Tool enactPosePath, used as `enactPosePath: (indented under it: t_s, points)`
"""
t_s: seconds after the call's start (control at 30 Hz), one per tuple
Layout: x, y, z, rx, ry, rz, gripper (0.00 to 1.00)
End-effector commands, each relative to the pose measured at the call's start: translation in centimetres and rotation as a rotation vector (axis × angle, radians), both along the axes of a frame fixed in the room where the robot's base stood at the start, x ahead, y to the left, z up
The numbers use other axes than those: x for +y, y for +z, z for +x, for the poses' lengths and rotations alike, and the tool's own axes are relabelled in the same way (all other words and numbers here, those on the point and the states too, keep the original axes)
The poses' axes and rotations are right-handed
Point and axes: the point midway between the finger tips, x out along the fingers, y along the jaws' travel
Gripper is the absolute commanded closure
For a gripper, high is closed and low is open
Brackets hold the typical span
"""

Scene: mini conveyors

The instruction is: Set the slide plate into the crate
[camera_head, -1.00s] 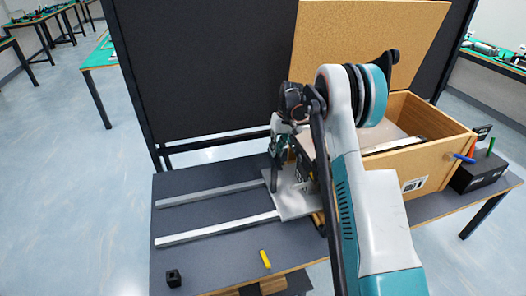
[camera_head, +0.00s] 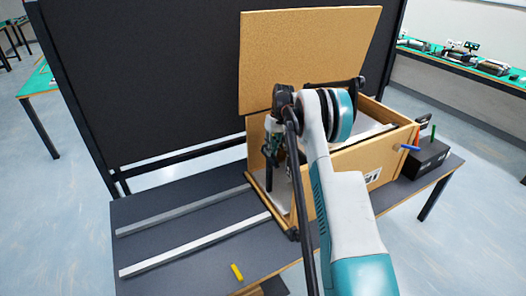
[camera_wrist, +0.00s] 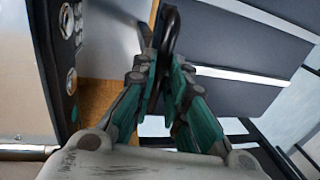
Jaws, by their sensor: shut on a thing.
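The slide plate (camera_head: 281,192) is a flat grey metal plate at the near left end of the wooden crate (camera_head: 374,160). Much of the plate is hidden behind my arm. My gripper (camera_head: 270,172) points down over it and is shut on it; the grip itself is hard to make out in the head view. In the wrist view, my gripper's green fingers (camera_wrist: 170,88) close around a dark upright piece. The plate lies within the crate's left outline, but I cannot tell whether it rests on the crate floor.
The crate's lid (camera_head: 300,60) stands open at the back. Two metal rails (camera_head: 185,209) lie on the dark table, left of the crate. A yellow piece (camera_head: 237,272) lies near the front edge. A black box (camera_head: 427,158) with pens stands right of the crate.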

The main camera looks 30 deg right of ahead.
Motion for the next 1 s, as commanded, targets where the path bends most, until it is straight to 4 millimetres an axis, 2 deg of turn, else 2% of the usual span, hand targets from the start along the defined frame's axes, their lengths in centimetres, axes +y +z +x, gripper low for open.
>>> enactPosePath:
  t_s: [0.2,0.67,0.7,0.77,1.0]
  points:
    - [-1.3,0.0,0.0,-0.001,-0.003,-0.001,1.0]
    - [-1.6,0.1,0.0,-0.002,-0.001,-0.001,1.0]
    - [-1.6,0.1,0.0,-0.002,-0.001,-0.001,0.78]
    - [-1.6,0.1,0.0,-0.002,-0.001,-0.001,0.67]
    - [-1.5,0.0,0.0,-0.001,0.0,0.0,0.67]
